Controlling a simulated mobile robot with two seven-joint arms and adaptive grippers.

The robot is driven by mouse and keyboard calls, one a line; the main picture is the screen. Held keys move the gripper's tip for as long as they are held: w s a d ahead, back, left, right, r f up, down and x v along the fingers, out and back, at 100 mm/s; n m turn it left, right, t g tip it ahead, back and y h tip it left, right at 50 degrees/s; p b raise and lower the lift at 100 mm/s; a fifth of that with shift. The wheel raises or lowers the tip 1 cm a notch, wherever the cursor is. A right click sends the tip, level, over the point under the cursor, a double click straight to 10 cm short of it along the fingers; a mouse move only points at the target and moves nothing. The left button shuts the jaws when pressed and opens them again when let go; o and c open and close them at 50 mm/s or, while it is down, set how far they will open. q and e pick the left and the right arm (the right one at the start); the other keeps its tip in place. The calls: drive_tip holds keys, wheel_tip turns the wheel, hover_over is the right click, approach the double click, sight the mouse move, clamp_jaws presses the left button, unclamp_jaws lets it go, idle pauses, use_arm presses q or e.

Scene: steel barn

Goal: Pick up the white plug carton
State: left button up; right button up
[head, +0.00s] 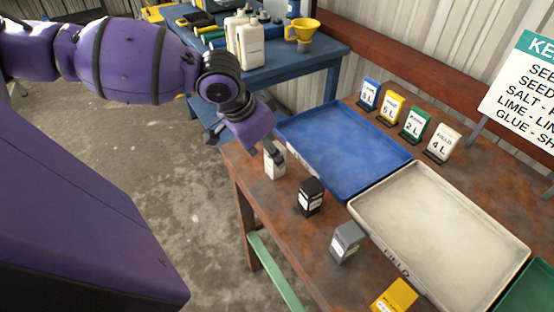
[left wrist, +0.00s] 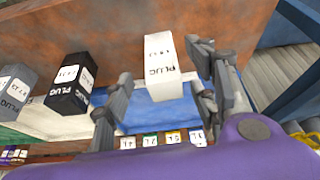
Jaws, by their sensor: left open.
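The white plug carton (head: 275,165) stands at the near left end of the rusty table, next to the blue tray. In the left wrist view the white carton (left wrist: 163,70) shows its PLUG label and sits in the gap between the open fingers. My left gripper (left wrist: 160,103) is open, with a finger on either side and no clear contact. In the head view my left gripper (head: 262,143) is right at the carton's top, hiding part of it. My right gripper is not in view.
A black carton (head: 310,197), a grey carton (head: 346,242) and a yellow carton (head: 395,297) stand along the table's near edge. A blue tray (head: 345,150) and a cream tray (head: 440,230) lie behind them. Several small labelled cards line the back. A blue bench (head: 300,62) holds bottles.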

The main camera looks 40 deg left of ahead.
use_arm(q)
drive_tip(key=x, duration=0.4)
drive_tip(key=shift+w+f+b, duration=0.3)
drive_tip(key=shift+b, duration=0.05)
drive_tip(key=shift+r, duration=0.1)
drive_tip(key=c, duration=1.3)
drive_tip(key=shift+o, duration=0.2)
drive_tip(key=shift+r, duration=0.1)
